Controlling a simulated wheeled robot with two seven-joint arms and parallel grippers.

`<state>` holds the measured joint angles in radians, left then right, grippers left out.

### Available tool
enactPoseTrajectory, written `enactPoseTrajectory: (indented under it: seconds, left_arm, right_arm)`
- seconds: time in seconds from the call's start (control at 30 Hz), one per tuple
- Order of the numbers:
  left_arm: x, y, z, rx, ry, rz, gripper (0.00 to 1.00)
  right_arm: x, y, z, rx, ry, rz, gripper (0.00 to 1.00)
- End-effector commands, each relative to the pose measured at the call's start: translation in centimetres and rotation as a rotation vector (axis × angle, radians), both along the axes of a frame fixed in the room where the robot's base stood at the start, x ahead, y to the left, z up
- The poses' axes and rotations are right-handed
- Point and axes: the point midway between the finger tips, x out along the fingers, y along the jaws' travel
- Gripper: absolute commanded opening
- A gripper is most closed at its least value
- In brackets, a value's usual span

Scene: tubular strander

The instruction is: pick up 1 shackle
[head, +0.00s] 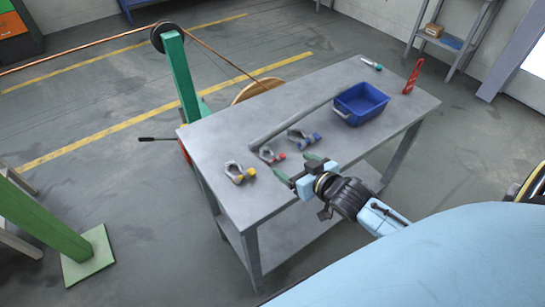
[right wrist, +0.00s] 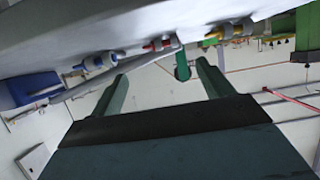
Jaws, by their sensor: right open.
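Three grey shackles lie on the grey table (head: 345,85). The yellow-pinned shackle (head: 238,171) is nearest the left edge, the red-pinned shackle (head: 270,154) is in the middle, and the blue-pinned shackle (head: 302,138) is to its right. In the right wrist view the yellow (right wrist: 228,32), red (right wrist: 160,44) and blue (right wrist: 100,62) ones show beyond the fingertips. My right gripper (head: 296,166) is open and empty near the table's front edge, close to the red-pinned and blue-pinned shackles and apparently apart from them. My left gripper is out of view.
A long grey bar (head: 292,123) lies behind the shackles. A blue bin (head: 361,103), a red tool (head: 412,77) and a small green-ended tool (head: 371,64) are farther right on the table. A green post (head: 181,75) with a wheel stands behind the table's left end.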

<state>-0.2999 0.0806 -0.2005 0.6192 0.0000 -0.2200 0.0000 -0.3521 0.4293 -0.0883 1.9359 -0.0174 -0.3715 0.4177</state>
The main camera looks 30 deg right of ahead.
Motion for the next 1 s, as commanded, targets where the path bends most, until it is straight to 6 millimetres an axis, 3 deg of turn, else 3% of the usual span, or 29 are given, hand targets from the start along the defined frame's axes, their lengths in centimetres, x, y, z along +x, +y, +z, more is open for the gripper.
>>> enactPoseTrajectory:
  seconds: [0.1, 0.33, 0.6, 0.93, 1.0]
  left_arm:
    - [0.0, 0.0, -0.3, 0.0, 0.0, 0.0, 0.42]
    - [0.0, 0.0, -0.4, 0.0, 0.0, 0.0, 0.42]
    - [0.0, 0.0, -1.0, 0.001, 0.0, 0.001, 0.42]
    - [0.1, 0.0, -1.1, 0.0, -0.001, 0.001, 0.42]
    - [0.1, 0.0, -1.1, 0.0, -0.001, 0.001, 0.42]
  right_arm:
    - [1.4, 0.1, -0.6, 0.001, -0.001, -0.001, 0.79]
    - [2.7, 0.3, -1.3, 0.0, 0.001, -0.001, 0.79]
    - [5.9, 0.9, -3.2, 0.0, 0.0, 0.0, 0.79]
    - [6.5, 1.0, -3.5, 0.0, 0.001, 0.001, 0.79]
    - [6.5, 1.0, -3.5, 0.0, 0.002, 0.001, 0.71]
